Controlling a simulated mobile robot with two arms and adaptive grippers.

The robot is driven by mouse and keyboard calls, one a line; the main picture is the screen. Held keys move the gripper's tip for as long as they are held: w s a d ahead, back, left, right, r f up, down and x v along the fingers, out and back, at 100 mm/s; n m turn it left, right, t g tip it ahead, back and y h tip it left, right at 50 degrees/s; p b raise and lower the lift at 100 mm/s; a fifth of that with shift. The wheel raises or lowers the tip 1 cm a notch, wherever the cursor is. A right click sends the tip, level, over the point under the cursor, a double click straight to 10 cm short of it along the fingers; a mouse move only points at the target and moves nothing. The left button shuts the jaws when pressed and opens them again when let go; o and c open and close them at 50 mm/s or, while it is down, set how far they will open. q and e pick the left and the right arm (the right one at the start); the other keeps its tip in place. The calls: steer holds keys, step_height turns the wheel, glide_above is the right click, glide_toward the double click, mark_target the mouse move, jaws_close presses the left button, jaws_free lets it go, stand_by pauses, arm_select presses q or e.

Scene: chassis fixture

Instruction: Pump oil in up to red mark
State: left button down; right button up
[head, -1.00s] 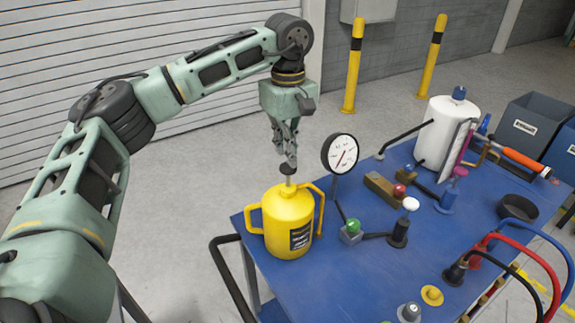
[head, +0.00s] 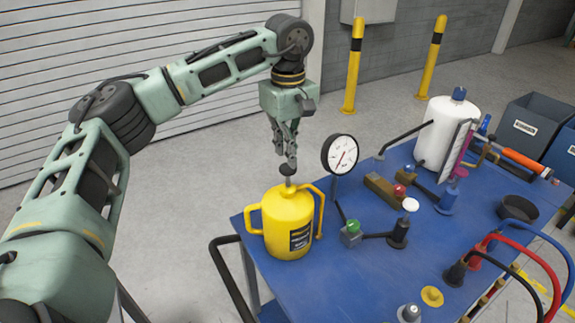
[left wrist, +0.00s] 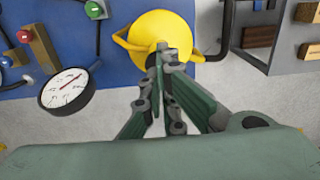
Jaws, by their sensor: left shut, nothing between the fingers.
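The yellow oil can (head: 288,225) stands upright at the table's near left corner, a dark label on its front. A pump rod topped by a dark knob (head: 287,169) rises from its top. My left gripper (head: 291,163) is shut, pointing down with its fingertips at the knob, nothing between them. In the left wrist view the fingers (left wrist: 166,52) cover the knob and part of the yellow can (left wrist: 163,28). A round white dial (head: 342,154) with a red needle stands behind the can. I cannot make out a red mark or oil level. My right gripper is out of view.
The blue table (head: 330,275) carries a green button (head: 352,226), a red button (head: 399,190), a white knob (head: 411,204) and a white tank (head: 438,132). Red and blue hoses arch at the right. Dark bins (head: 528,125) stand beyond. A black rail (head: 228,275) runs along the left side.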

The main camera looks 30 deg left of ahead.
mark_target(288, 166)
arm_select(q)
steer(key=shift+f+b, duration=0.35)
steer(key=shift+f, duration=0.25)
steer(key=shift+f+b, duration=1.1)
steer(key=shift+f, duration=0.9)
steer(key=shift+r+p, duration=1.2)
steer(key=shift+r, duration=0.25)
steer(key=shift+r+p, duration=0.3)
steer(key=shift+r, duration=0.3)
step_height(288, 166, up, 6)
steer(key=p, duration=0.4)
steer(key=shift+p, duration=0.4)
steer(key=shift+f, duration=0.2)
